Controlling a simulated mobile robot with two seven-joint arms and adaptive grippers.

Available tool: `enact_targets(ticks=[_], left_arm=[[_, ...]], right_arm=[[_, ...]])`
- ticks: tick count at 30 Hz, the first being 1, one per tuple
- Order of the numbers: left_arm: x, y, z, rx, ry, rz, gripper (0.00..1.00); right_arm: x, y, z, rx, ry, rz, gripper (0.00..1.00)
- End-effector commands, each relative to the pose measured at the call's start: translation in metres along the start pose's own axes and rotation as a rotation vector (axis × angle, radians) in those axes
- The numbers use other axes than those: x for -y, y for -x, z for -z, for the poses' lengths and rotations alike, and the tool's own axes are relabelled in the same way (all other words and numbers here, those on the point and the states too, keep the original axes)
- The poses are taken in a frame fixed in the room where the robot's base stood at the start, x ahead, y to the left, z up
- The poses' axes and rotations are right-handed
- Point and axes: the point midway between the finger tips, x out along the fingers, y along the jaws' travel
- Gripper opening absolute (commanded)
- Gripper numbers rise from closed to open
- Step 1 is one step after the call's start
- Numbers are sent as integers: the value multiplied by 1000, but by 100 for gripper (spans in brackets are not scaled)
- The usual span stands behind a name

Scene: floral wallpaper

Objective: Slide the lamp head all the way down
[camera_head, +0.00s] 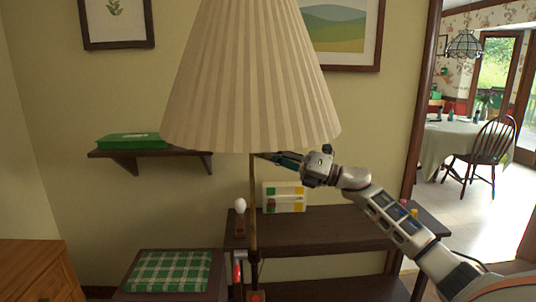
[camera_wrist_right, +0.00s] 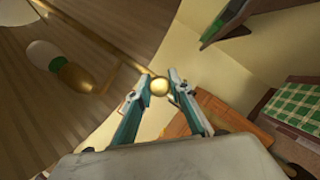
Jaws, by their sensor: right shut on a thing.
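The lamp head is a large cream pleated shade (camera_head: 250,80) high in the head view, above a thin brass pole (camera_head: 253,215). My right gripper (camera_head: 268,156) reaches in from the right, just under the shade's lower rim, beside the pole. In the right wrist view my right gripper (camera_wrist_right: 161,80) is shut on a small round brass knob (camera_wrist_right: 159,87), held between the fingertips. A brass rod (camera_wrist_right: 95,40) runs from near the knob up under the shade (camera_wrist_right: 30,120). A bulb with its socket (camera_wrist_right: 62,66) shows inside the shade. My left gripper is not in view.
A wall shelf with a green box (camera_head: 133,140) is at the left. A green checked cushion (camera_head: 170,271) lies low left.

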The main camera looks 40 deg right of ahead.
Motion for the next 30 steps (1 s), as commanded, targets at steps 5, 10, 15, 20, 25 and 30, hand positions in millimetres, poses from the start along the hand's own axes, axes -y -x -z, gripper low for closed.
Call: enact_targets(ticks=[5,10,15,20,25,30], left_arm=[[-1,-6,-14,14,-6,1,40],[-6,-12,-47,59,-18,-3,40],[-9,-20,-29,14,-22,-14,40],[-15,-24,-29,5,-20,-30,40],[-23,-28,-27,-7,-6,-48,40],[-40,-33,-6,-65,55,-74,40]], right_arm=[[21,6,19,-7,-6,7,0],[53,17,48,-11,-15,14,0],[88,31,81,-14,-21,17,0],[120,44,110,-14,-21,19,0],[152,56,141,-13,-21,19,0],[179,67,166,-12,-20,15,0]])
